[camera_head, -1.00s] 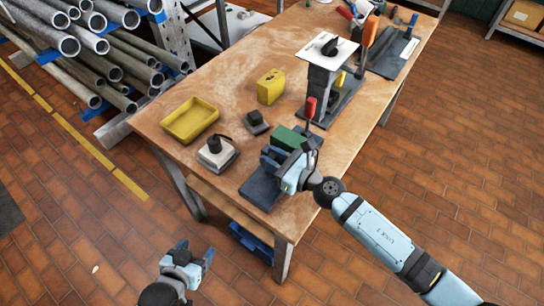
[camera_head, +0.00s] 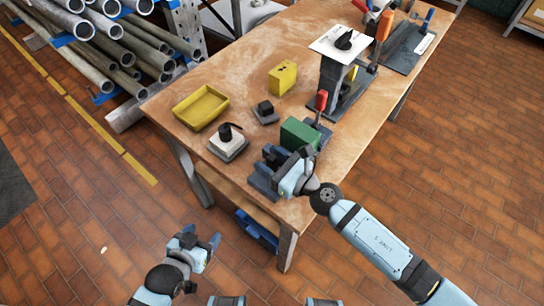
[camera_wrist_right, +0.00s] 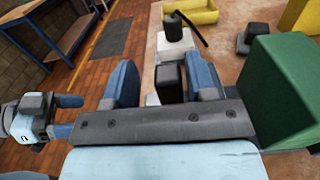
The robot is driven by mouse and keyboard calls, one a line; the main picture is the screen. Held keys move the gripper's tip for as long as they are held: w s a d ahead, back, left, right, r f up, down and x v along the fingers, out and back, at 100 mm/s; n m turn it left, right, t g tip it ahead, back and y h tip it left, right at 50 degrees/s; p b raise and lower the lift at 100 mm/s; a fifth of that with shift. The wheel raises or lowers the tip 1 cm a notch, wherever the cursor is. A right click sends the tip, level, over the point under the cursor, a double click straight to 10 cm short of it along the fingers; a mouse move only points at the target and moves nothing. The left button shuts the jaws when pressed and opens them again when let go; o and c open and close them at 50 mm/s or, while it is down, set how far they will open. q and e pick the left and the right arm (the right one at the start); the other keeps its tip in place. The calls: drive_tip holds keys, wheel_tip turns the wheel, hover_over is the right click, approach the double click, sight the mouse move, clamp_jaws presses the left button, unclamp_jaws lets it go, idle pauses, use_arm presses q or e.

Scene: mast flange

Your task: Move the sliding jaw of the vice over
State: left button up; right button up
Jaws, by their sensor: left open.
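I cannot tell for certain which part is the sliding jaw. My right gripper (camera_head: 277,158) is over the base, in front of the green block, and hides much of the vice. In the right wrist view its two blue fingers (camera_wrist_right: 164,85) are apart, with a small dark block (camera_wrist_right: 171,82) showing between them; contact is unclear. The green block (camera_wrist_right: 295,90) is at the right there. My left gripper (camera_head: 201,240) is open and empty, off the bench.
A white-grey device with a black knob (camera_head: 228,148), a small dark block (camera_head: 265,112), a yellow tray (camera_head: 201,107) and a yellow box (camera_head: 283,77) stand on the bench. A post with a white plate (camera_head: 341,44) rises behind. Metal pipes (camera_head: 120,45) are stacked at left.

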drive_tip(key=shift+d, duration=0.1)
drive_tip(key=shift+d, duration=0.15)
drive_tip(key=shift+s+d+f, duration=0.1)
drive_tip(key=shift+s+d, duration=0.05)
drive_tip(key=shift+d, duration=0.15)
drive_tip(key=b+v, duration=0.4)
drive_tip(key=v, duration=0.8)
drive_tip(key=shift+s+d, duration=0.25)
drive_tip(key=shift+s, duration=0.05)
